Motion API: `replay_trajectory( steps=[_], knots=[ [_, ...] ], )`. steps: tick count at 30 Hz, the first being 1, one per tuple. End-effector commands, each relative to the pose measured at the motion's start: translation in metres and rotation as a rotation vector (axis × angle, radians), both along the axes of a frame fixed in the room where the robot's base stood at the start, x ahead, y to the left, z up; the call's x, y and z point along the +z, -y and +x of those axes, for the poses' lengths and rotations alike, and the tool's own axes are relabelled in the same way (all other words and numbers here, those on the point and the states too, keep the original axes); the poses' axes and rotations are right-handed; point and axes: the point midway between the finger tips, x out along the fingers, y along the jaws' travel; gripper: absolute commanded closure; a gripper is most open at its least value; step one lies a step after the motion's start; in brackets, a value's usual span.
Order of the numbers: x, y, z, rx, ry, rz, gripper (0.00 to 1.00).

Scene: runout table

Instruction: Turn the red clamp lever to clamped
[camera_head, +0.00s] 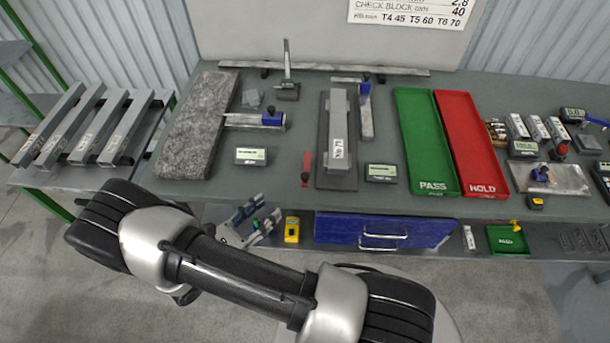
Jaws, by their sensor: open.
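The red clamp lever (306,168) is a small red bar on the table, close to the left edge of a dark fixture plate (322,181). It points roughly toward and away from me. A long grey metal block (338,130) with a white label lies on the plate, to the right of the lever. The view is too small to tell how the lever is joined to the plate or whether it bears on the block. My gripper is out of view; only my arm links show, across the lower part of the view.
A granite slab (197,125) and blue-handled gauge (270,118) lie left of the fixture. A green PASS tray (425,140) and red HOLD tray (468,140) lie right. Small display boxes (251,156) (381,173) flank it. The table's front edge is close to the lever.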

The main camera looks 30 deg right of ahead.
Motion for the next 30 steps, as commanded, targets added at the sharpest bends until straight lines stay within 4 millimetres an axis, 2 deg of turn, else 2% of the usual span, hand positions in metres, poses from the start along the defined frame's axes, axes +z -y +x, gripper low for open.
replay_trajectory(
  steps=[12, 18, 24, 30],
  knots=[
    [0.000, 0.088, 0.026, -0.009, -0.001, 0.002, 0.59],
    [0.000, 0.124, 0.037, -0.007, 0.001, 0.003, 0.59],
    [0.000, 0.144, 0.044, -0.004, 0.001, 0.003, 0.59],
    [0.000, 0.149, 0.046, -0.003, 0.001, 0.003, 0.59]
  ],
)
